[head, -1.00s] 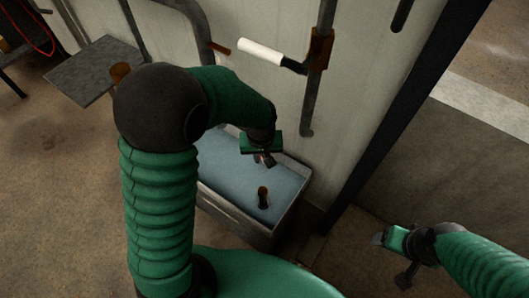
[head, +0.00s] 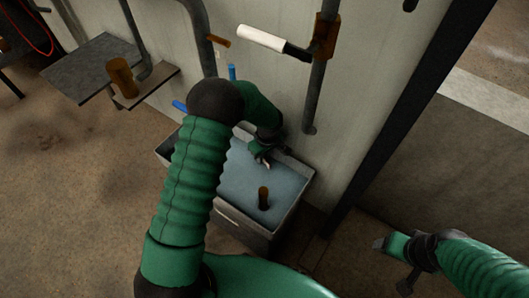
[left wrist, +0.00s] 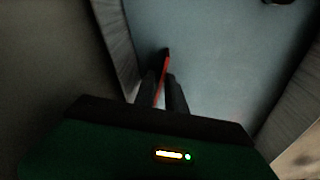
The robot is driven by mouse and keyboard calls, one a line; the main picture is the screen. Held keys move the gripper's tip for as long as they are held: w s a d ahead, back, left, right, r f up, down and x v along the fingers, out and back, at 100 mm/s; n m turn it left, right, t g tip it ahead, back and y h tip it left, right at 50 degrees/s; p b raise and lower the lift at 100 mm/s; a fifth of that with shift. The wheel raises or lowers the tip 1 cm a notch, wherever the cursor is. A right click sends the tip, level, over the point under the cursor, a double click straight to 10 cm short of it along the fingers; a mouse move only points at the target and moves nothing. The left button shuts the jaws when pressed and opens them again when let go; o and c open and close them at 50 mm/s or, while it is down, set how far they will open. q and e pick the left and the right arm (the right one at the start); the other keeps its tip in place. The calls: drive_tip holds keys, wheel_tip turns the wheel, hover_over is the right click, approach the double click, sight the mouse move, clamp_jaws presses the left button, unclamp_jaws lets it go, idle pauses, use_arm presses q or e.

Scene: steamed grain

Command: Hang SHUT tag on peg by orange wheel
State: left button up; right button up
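My left gripper (head: 263,157) is over the grey bin in the head view. In the left wrist view its dark fingers (left wrist: 165,88) close around a thin red piece (left wrist: 166,62), seen edge-on. It looks like the tag, but no lettering shows. A small orange-brown peg-like piece (head: 218,43) sticks out from the wall, above and left of the gripper. I cannot make out an orange wheel for certain. My right gripper (head: 385,244) is at the lower right, away from the bin; its finger gap is unclear.
The grey bin (head: 285,222) has a blue-grey inside and a brown cylinder (head: 263,198). A white-handled lever (head: 262,39) and an orange-brown fitting (head: 326,36) sit on a wall pipe. Blue handles (head: 180,106) show near the wall. A grey shelf (head: 82,68) stands left.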

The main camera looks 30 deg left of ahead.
use_arm(q)
drive_tip(key=shift+w+f, duration=0.1)
drive_tip(key=shift+f, duration=0.45)
clamp_jaws()
drive_tip(key=shift+o, duration=1.6)
unclamp_jaws()
clamp_jaws()
